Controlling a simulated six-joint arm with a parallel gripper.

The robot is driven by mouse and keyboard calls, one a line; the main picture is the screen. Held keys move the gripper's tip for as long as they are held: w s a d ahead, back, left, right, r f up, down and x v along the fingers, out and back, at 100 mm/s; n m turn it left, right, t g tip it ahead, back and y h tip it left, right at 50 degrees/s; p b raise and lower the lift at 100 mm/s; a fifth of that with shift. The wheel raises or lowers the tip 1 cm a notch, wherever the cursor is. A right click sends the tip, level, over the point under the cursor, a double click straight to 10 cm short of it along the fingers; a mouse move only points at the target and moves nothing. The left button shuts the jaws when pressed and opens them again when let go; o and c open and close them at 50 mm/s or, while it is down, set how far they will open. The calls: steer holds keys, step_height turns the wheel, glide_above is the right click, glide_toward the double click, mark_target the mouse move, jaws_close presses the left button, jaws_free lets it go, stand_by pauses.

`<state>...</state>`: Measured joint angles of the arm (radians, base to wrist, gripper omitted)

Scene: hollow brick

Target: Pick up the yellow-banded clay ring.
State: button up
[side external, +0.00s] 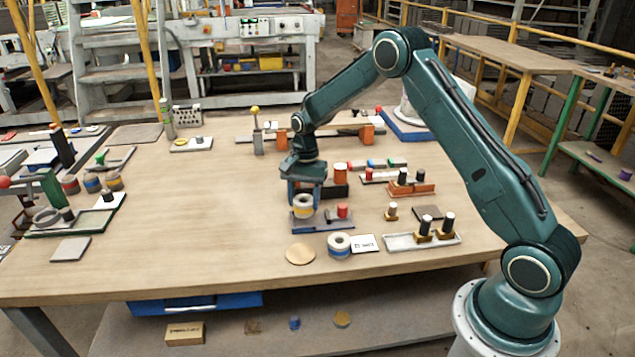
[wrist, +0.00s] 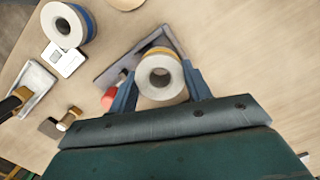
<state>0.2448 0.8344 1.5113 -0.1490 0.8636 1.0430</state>
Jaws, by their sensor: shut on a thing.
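The yellow-banded clay ring (side external: 304,210) is pale with a yellow band and an open hole on top. My gripper (side external: 301,203) is shut on it, and it appears just above the end of a grey tray (side external: 310,226); I cannot tell whether it touches the tray. In the wrist view the ring (wrist: 159,74) sits between both blue fingers of my gripper (wrist: 158,86), with a sliver of yellow on its far side. A second pale ring, with a blue band (side external: 339,245), stands apart on the table; it also shows in the wrist view (wrist: 66,24).
A red-topped peg (side external: 343,211) stands at the tray's right end, close to my gripper. Several black pegs and trays stand to the right. The table's left-middle is clear.

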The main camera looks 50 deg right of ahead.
step_height(320, 180, up, 17)
steer(key=shift+f, duration=0.15)
steer(key=shift+a, duration=0.1)
stand_by(0.7)
